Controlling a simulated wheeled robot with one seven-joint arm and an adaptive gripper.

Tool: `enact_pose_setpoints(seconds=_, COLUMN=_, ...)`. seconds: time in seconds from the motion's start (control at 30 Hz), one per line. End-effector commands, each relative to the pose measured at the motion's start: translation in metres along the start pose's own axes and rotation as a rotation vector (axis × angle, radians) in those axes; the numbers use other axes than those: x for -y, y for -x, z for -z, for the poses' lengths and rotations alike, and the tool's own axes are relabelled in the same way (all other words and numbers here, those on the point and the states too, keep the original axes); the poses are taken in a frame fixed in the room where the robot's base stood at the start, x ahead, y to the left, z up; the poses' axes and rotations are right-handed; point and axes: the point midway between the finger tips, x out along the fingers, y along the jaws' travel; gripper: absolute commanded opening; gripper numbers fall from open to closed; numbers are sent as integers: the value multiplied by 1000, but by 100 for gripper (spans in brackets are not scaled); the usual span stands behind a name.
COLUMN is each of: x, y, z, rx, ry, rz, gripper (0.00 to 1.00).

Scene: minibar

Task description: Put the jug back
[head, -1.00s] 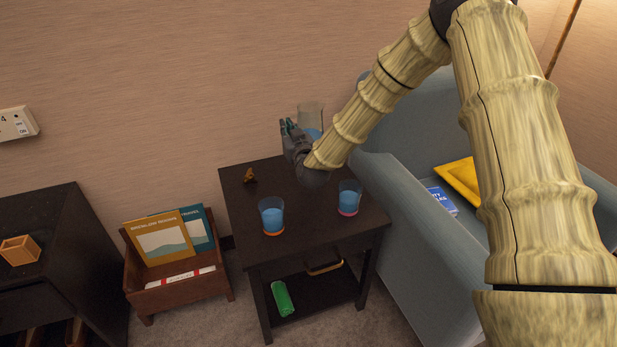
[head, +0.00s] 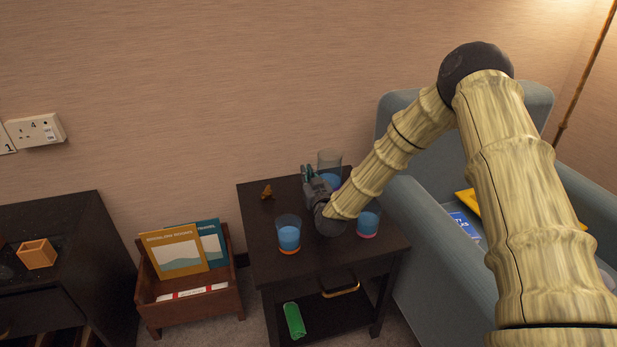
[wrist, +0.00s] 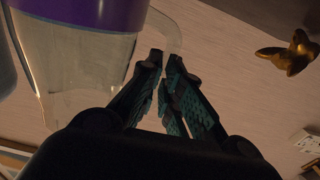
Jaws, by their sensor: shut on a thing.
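The jug (head: 330,160) is clear glass with blue liquid low inside. It is upright at the back right of the small dark table (head: 258,208), partly hidden by my gripper (head: 309,172). In the wrist view, the jug (wrist: 75,75) fills the upper left, with a purple band at its base end and a pale handle (wrist: 183,22). My gripper (wrist: 164,62) is shut on the handle. I cannot tell whether the jug's base touches the tabletop.
Two glasses of blue liquid stand on the table, a left one (head: 289,234) and a right one (head: 368,222). A small gold figurine (head: 266,192) sits at the back left, also in the wrist view (wrist: 290,52). A blue armchair (head: 440,245) borders the table's right side.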

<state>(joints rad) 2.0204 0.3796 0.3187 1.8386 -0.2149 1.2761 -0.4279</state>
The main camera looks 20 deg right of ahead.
Motion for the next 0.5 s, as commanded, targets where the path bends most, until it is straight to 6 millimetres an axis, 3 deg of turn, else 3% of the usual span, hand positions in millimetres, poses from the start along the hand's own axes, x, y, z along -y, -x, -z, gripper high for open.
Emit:
enact_pose_setpoints(seconds=0.37, x=0, y=-1, z=-1, rx=-5, ry=1, rz=0, gripper=0)
enact_pose_setpoints(seconds=0.4, x=0, y=-1, z=-2, rx=-2, ry=0, rz=0, gripper=12)
enact_pose_setpoints(seconds=0.5, x=0, y=-1, z=-2, rx=-2, ry=0, rz=0, gripper=28)
